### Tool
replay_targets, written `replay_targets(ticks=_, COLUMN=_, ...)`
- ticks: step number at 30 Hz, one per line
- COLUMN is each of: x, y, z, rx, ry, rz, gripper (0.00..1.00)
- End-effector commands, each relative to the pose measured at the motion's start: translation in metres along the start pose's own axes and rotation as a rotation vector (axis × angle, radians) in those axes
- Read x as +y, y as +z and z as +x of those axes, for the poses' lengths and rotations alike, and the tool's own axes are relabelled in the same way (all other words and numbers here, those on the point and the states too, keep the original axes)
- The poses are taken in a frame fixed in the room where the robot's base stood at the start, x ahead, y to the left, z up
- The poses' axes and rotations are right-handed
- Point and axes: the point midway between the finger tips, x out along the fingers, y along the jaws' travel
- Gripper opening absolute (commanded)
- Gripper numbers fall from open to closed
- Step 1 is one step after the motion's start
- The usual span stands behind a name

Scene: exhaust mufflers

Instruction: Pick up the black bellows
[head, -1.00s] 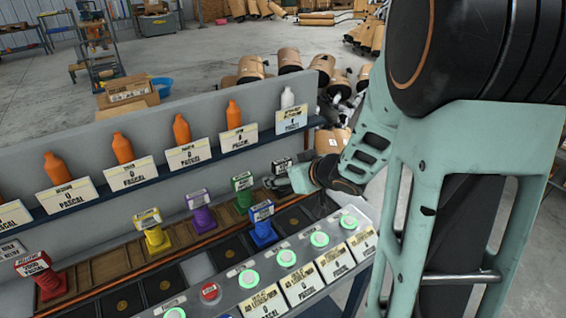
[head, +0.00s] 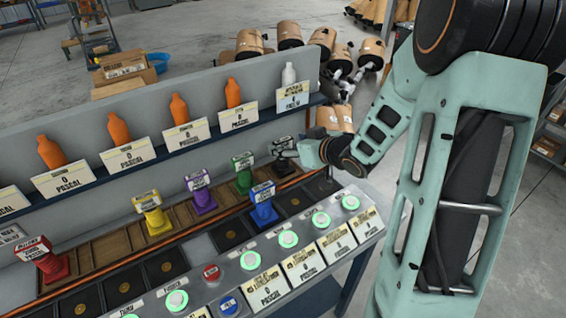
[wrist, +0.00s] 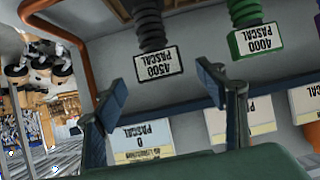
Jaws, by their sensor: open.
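The black bellows (head: 283,142) stands at the far right end of the wooden tray row in the head view, partly hidden by my gripper. In the wrist view the black bellows (wrist: 150,28) appears upside down, with ribbed black sides and a label reading 4500 PASCAL. My gripper (wrist: 162,82) is open and empty, its two dark fingers apart, with the bellows' label seen between and beyond them. In the head view my gripper (head: 296,154) is right beside the bellows. Contact cannot be told.
The green bellows (head: 243,172) stands to the left of the black one, and the blue bellows (head: 263,203) in front. A shelf (head: 190,150) with bottles and placards runs behind. A sloped button panel (head: 290,240) lies in front.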

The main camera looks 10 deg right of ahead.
Motion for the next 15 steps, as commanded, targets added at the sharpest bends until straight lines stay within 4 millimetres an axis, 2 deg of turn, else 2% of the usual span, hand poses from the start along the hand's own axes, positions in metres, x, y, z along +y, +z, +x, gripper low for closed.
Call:
replay_targets(ticks=7, x=-0.001, y=0.004, z=0.035, rx=-0.002, ry=-0.002, rz=0.002, gripper=0.65)
replay_targets(ticks=10, x=-0.001, y=0.003, z=0.043, rx=-0.001, ry=-0.001, rz=0.001, gripper=0.65)
replay_targets(ticks=15, x=0.0, y=0.003, z=0.045, rx=-0.002, ry=0.0, rz=0.001, gripper=0.65)
